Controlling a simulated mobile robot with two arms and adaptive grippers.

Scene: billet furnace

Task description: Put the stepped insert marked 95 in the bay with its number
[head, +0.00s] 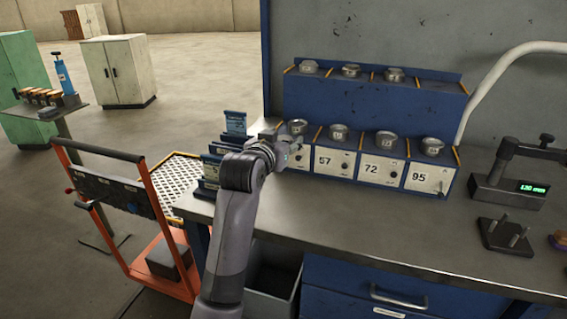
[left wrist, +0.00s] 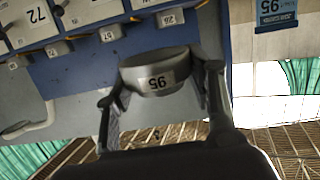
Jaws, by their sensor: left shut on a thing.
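My left gripper (head: 288,147) is in front of the left end of a blue bench rack. In the left wrist view, the gripper (left wrist: 163,95) is shut around a round grey metal stepped insert marked 95 (left wrist: 157,74), seen upside down between the fingers. In the head view I cannot clearly make out this held insert. The bay numbered 95 (head: 421,178) is at the right end of the lower row, right of bays 72 (head: 382,170) and 57 (head: 333,161). A grey insert (head: 432,147) sits above bay 95. My right gripper is not in view.
Other inserts (head: 386,139) sit along the lower row, and several more (head: 351,70) on the upper tier. Blue cards (head: 236,122) stand left of the rack. A measuring stand (head: 515,175) and a dark pegged block (head: 505,236) are at the right. The bench front is clear.

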